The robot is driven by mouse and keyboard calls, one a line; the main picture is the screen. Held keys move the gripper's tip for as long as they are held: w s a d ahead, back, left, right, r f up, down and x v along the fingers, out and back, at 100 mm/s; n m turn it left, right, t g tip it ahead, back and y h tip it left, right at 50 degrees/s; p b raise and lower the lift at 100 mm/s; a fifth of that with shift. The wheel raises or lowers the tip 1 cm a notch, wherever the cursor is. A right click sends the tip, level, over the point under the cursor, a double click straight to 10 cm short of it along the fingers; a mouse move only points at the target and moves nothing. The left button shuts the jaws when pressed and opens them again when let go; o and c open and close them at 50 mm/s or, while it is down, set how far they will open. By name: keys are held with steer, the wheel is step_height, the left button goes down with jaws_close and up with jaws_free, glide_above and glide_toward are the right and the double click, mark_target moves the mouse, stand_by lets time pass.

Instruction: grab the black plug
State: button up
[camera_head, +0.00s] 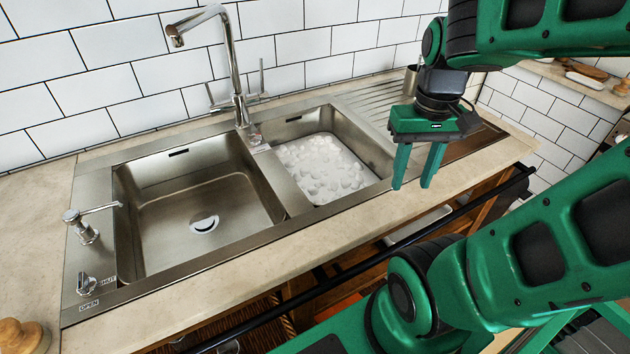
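I cannot make out a black plug in the head view. My gripper (412,186) is at the right, pointing down above the counter's front edge, just right of the right basin. Its two green fingers are apart, with nothing visible between them. The left sink basin (150,225) is empty except for a round metal drain (204,224) in its floor. The right sink basin (372,152) has a white, pebble-patterned surface (322,168) in its bottom. The gripper and arm hide part of the counter and drainboard behind them.
A tall tap (238,85) stands behind the basins. A soap dispenser (82,228) and a knob (86,284) are at the left. A metal cup (411,80) stands behind my gripper. A black rail (350,268) runs below the counter front. The left counter (35,220) is mostly clear.

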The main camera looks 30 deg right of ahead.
steer(key=w+d+f+n, duration=0.1)
steer(key=w+d+n, duration=0.1)
steer(key=w+n, duration=0.8)
steer(key=n, duration=0.8)
glide_above(316, 174)
step_height(316, 174, down, 12)
steer(key=f, duration=0.5)
steer(key=shift+w+d+f, duration=0.1)
steer(key=shift+d+f, duration=0.15)
steer(key=shift+f, duration=0.05)
steer(key=shift+a+f, duration=0.2)
steer(key=shift+f, duration=2.6)
jaws_close()
